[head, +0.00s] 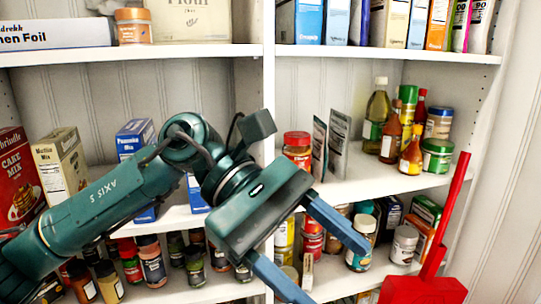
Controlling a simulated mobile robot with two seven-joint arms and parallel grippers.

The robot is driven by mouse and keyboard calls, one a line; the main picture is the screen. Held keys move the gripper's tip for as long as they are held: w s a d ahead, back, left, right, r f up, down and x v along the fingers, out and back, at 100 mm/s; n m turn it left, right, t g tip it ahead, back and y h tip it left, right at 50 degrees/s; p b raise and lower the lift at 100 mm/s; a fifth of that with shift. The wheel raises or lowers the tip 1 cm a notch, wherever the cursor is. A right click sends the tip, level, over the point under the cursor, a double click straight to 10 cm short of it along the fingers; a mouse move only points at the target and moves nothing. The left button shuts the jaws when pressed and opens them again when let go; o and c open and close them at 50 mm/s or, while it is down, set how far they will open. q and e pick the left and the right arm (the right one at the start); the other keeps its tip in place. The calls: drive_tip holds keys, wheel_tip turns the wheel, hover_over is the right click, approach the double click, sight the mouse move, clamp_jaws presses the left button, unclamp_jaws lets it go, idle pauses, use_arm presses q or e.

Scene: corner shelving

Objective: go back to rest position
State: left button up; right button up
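My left arm comes in from the left, and its green gripper (335,275) with two blue fingers reaches to the lower middle of the head view. The fingers are spread apart, with no held item visible between them. They are in front of the lower shelf's jars, and I cannot tell whether they touch any. The tip of the lower finger is close to the bottom edge of the picture. My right gripper is not in view.
White corner shelving (130,53) fills the view. Cereal boxes (395,22) stand on top, bottles (376,118) and a red-lidded jar (297,148) on the middle shelf, spice jars (151,262) below. A red long-handled object (425,288) is at lower right.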

use_arm(q)
drive_tip(key=w+a+f+n+t+h, duration=0.15)
drive_tip(key=w+n+t+h, duration=0.35)
drive_tip(key=n, duration=0.6)
drive_tip(key=w+a+f+n+t+h, duration=0.1)
drive_tip(key=w+f+n+t+h, duration=0.25)
drive_tip(key=n+t, duration=0.65)
drive_tip(key=w+a+f+n+t+h, duration=0.2)
drive_tip(key=w+n+t+h, duration=0.15)
drive_tip(key=n, duration=0.95)
drive_tip(key=w+a+f+n+t+y, duration=0.2)
drive_tip(key=a+f+n+t+y, duration=0.2)
drive_tip(key=f+n+t+y, duration=0.6)
drive_tip(key=s+a+f+n+g+y, duration=0.3)
drive_tip(key=s+f+n, duration=0.2)
drive_tip(key=f, duration=0.4)
drive_tip(key=s+a+f+n+g+y, duration=0.3)
drive_tip(key=f+n, duration=0.4)
drive_tip(key=f, duration=0.3)
drive_tip(key=s+a+f+n+g+y, duration=0.3)
drive_tip(key=s+a+f+n+g, duration=0.1)
drive_tip(key=s+f, duration=0.4)
wheel_tip(320, 180, down, 2)
drive_tip(key=shift+a+f+n+g, duration=0.2)
drive_tip(key=shift+a+n+g, duration=0.3)
drive_tip(key=shift+n, duration=0.7)
drive_tip(key=shift+c, duration=0.2)
